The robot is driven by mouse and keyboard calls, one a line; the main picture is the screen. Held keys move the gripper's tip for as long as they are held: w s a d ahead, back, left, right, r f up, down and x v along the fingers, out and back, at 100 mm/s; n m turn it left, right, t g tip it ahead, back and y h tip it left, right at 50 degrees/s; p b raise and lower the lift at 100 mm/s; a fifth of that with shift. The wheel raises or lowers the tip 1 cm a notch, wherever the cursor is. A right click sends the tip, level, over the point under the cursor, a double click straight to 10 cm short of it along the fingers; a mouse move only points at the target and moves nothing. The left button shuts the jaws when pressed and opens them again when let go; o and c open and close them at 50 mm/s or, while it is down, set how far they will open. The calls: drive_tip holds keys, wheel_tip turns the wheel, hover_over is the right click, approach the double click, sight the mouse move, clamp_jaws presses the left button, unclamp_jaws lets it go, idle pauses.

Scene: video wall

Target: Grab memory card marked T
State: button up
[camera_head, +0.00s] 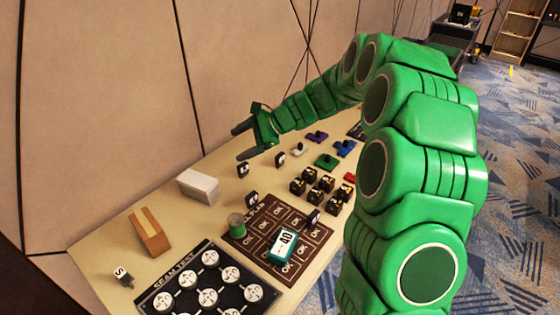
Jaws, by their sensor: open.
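Several small black pieces with white marks stand on the table: one (243,170) just below my gripper, one (280,159) to its right, one (252,199) nearer, and one (314,216) by the brown board. Their marks are too small to read, so I cannot tell which, if any, is the memory card marked T. A dark piece with a white face marked S (122,275) lies at the near left. My gripper (243,142) is open and empty, with its fingers pointing left, apparently above the far left part of the table.
The beige table (110,240) runs along a panelled wall. It holds a white block (199,186), a tan block (149,232), a green spool (237,226), a teal device reading 40 (283,246), a brown OK board (258,222), a black disc board (172,297) and several dark cubes (312,186).

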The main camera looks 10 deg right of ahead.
drive_tip(key=w+d+f+m+t, duration=0.2)
drive_tip(key=w+d+f+m, duration=0.1)
drive_tip(key=w+f, duration=0.3)
drive_tip(key=w+d+f+m+t, duration=0.2)
drive_tip(key=w+d+f+m, duration=0.15)
drive_tip(key=w, duration=0.45)
drive_tip(key=m+t+h, duration=0.1)
drive_tip(key=m+t, duration=0.2)
drive_tip(key=m, duration=0.3)
hover_over(282, 156)
wheel_tip(282, 156, down, 10)
drive_tip(key=shift+f, duration=2.65)
drive_tip(key=f, duration=0.2)
drive_tip(key=w+a+f, duration=0.1)
drive_tip(key=shift+w+a+f, duration=0.15)
drive_tip(key=shift+w+a, duration=0.35)
drive_tip(key=shift+c, duration=0.5)
drive_tip(key=c, duration=0.9)
